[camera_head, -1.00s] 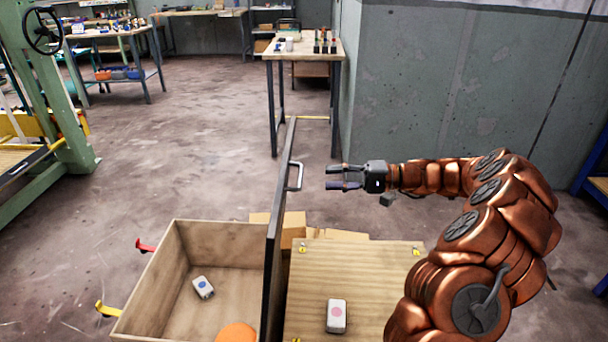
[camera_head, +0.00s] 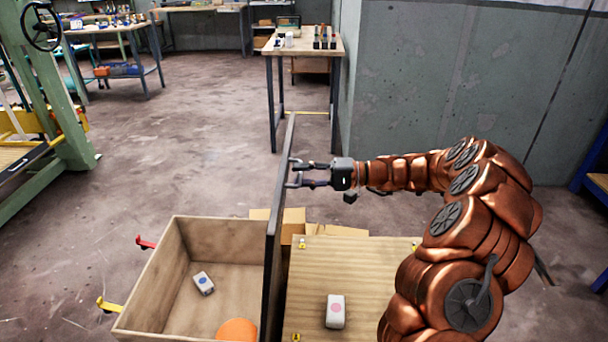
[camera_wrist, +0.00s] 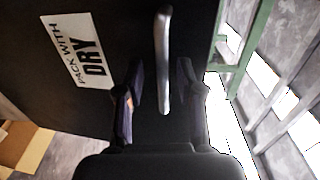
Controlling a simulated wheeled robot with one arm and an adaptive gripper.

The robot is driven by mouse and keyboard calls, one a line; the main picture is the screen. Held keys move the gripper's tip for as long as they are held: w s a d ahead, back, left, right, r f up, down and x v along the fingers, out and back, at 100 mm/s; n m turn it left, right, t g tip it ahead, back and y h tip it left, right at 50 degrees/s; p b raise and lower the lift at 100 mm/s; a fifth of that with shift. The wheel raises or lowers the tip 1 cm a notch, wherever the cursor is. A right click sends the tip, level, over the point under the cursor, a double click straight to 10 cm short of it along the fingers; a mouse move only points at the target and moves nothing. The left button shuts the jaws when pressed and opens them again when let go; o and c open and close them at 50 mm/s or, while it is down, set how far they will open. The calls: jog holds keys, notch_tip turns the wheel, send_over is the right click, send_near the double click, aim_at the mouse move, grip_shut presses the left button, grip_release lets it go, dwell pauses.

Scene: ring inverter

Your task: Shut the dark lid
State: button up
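The dark lid (camera_head: 276,230) stands upright on the dividing edge of the wooden box (camera_head: 150,305), so the box is open. Its metal handle (camera_wrist: 164,60) is on the side facing my arm. In the wrist view the lid's dark face (camera_wrist: 120,25) carries a white label reading "PACK WITH DRY" (camera_wrist: 79,50). My gripper (camera_head: 297,174) is open at the handle. In the wrist view the fingers (camera_wrist: 160,92) lie on either side of the handle's lower end, with gaps visible, so it is not gripped.
The open box holds a white block with a blue mark (camera_head: 203,283) and an orange round thing (camera_head: 237,331). A white block with a pink mark (camera_head: 335,311) sits on the wooden surface (camera_head: 375,265) to the right.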

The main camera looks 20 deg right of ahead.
jog(key=shift+c, duration=0.4)
grip_shut()
jog(key=shift+s+f, duration=0.1)
jog(key=shift+f, duration=0.05)
